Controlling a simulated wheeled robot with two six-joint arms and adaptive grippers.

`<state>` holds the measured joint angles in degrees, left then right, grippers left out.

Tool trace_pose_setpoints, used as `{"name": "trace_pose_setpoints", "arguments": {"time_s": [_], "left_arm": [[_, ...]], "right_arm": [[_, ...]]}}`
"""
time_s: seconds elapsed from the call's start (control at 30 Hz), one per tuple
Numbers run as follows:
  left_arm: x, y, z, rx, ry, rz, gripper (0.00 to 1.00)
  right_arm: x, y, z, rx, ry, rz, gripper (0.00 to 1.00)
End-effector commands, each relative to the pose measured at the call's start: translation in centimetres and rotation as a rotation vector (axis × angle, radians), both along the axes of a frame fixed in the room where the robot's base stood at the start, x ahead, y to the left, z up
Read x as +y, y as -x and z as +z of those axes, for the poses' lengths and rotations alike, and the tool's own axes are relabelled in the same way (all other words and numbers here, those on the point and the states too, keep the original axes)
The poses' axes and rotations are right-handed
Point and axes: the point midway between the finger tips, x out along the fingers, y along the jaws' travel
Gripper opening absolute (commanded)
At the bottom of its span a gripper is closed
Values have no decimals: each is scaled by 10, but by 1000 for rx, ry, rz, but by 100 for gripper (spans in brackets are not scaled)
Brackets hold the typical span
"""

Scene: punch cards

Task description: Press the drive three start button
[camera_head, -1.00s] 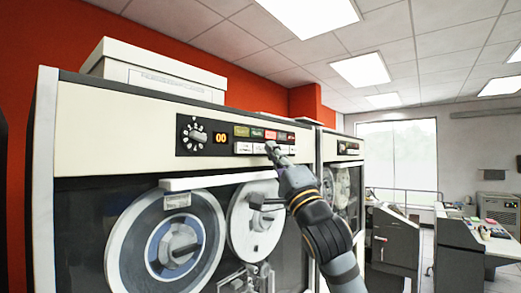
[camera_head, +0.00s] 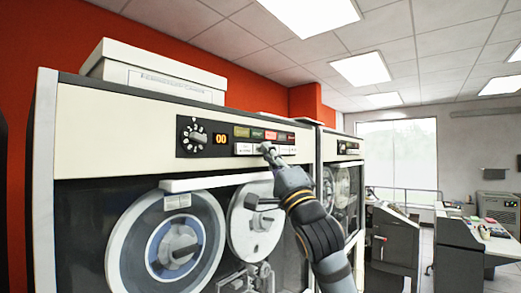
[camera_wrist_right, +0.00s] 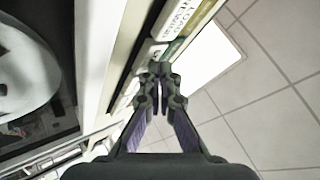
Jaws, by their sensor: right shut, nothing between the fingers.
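A tape drive cabinet (camera_head: 110,128) fills the left and middle of the head view. Its dark control panel has a knob (camera_head: 193,134), an orange "00" display (camera_head: 221,138), a row of coloured lights (camera_head: 257,133) and a row of white push buttons (camera_head: 243,148) below them. I cannot read which button is start, nor the drive number. My right gripper (camera_head: 266,149) is shut and empty, its tips at the white button row, covering part of it. In the right wrist view its closed tips (camera_wrist_right: 159,72) are at or very near a white labelled button; contact is unclear. My left gripper is out of view.
Two tape reels (camera_head: 212,225) sit below the panel behind the arm. A white box (camera_head: 150,72) lies on top of the cabinet. Another drive (camera_head: 348,175) stands to the right, with grey consoles (camera_head: 395,240) beyond. The space right of my forearm is open.

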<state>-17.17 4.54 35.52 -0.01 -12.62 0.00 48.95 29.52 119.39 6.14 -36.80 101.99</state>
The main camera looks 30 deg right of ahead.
Motion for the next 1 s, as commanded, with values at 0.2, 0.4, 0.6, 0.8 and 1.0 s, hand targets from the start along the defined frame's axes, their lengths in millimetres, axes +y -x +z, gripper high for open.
{"name": "trace_pose_setpoints", "arguments": {"time_s": [0.2,0.4,0.6,0.8,1.0], "left_arm": [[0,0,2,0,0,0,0],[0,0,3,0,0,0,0],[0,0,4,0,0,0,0],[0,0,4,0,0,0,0],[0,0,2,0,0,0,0]], "right_arm": [[1,-3,0,1,-1,0,0],[2,-5,0,1,-1,0,0],[3,-7,0,0,0,0,0],[3,-7,0,0,0,0,0],[3,-6,-1,0,0,0,0]]}}
